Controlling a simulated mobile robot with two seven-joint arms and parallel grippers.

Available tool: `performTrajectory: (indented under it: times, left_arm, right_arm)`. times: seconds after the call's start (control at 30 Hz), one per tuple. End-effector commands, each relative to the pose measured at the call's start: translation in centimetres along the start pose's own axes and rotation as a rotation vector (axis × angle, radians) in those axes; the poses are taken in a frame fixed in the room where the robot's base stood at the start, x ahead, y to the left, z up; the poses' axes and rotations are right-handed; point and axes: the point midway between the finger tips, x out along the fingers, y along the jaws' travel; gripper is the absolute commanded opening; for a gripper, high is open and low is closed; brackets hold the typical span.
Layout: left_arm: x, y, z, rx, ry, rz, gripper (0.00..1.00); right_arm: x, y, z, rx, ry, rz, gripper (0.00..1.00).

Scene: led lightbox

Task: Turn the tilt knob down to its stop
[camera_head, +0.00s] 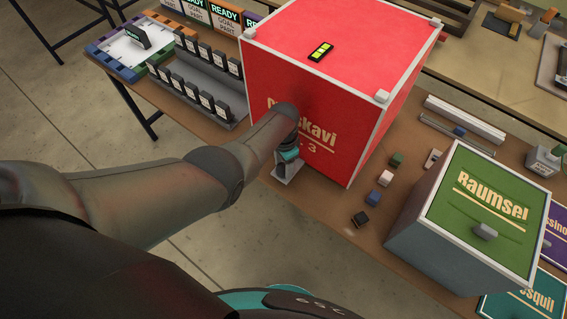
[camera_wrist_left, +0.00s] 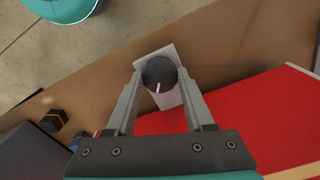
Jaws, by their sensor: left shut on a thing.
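The tilt knob (camera_wrist_left: 160,72) is dark and round with a white pointer line, in the wrist view. It sits on a pale upright plate (camera_wrist_left: 152,54) at the side of the red lightbox (camera_wrist_left: 240,118). My left gripper (camera_wrist_left: 159,76) has one finger on each side of the knob and is shut on it. In the head view, my left gripper (camera_head: 287,161) is low beside the front face of the red lightbox (camera_head: 335,55); the pale plate (camera_head: 288,174) shows below it and the knob is hidden there. My right gripper is not in view.
A green-topped box (camera_head: 486,195) stands on the table at the right. Several small blocks (camera_head: 385,178) lie between it and the red box. A rack of dark pieces (camera_head: 205,80) stands at the left. The table's front edge runs close to the gripper.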

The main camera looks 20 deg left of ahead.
Motion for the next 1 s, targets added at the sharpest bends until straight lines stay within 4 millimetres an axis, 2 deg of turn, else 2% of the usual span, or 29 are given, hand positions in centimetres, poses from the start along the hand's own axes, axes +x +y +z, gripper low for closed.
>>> performTrajectory:
  times: [1.0]
  left_arm:
    - [-0.17,-0.18,-0.09,-0.965,0.002,-0.002,0.0]
  right_arm:
    - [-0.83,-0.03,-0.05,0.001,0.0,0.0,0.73]
